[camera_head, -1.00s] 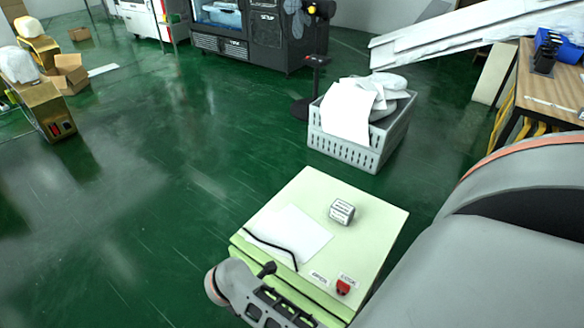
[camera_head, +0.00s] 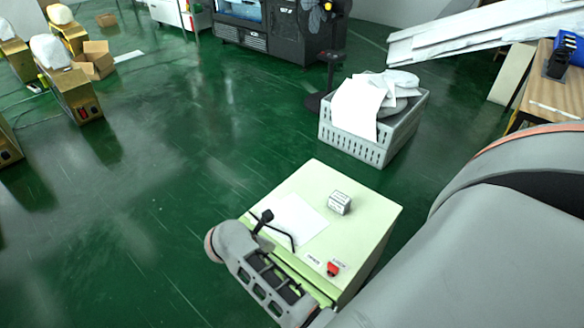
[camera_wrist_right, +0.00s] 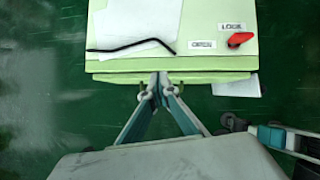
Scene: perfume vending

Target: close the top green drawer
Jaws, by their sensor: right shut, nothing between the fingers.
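A pale green cabinet (camera_head: 365,215) stands in front of me, and its top also shows in the right wrist view (camera_wrist_right: 215,62). The top drawer's front edge (camera_wrist_right: 115,77) is a thin green strip just below the cabinet top; I cannot tell whether any gap is left. My right gripper (camera_wrist_right: 160,78) is shut and empty, its fingertips at the middle of that strip. They touch it or are very close. In the head view my right wrist covers much of the cabinet front.
On the cabinet top lie white paper (camera_head: 298,215), a black bent bar (camera_wrist_right: 130,46), a small labelled box (camera_head: 339,203) and a red knob (camera_head: 333,268) by lock labels. A grey crate (camera_head: 370,145) stands behind.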

